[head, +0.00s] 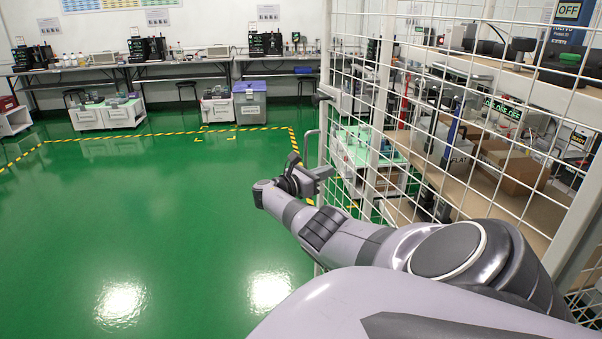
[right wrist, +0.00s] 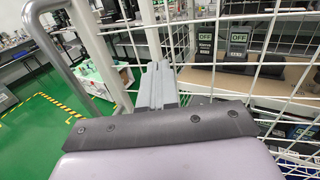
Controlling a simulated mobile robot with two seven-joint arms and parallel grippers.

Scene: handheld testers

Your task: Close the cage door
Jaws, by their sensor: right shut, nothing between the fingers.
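The cage door (head: 352,85) is a white wire-mesh panel with a white frame, on the right of the head view. Its mesh also fills much of the right wrist view (right wrist: 215,48). A grey tubular handle (head: 304,150) runs upright along the door's near edge post; in the right wrist view the handle (right wrist: 62,62) curves at the left. My right gripper (head: 322,172) is shut and empty, close to the edge post and handle; contact cannot be told. Its closed grey fingers (right wrist: 157,82) point toward the mesh. My left gripper is not in view.
Behind the mesh stand shelves with testers and a cardboard box (head: 512,168), and a white cart (head: 365,160) with a green top. Open green floor (head: 150,220) lies to the left. Workbenches (head: 130,68) line the back wall.

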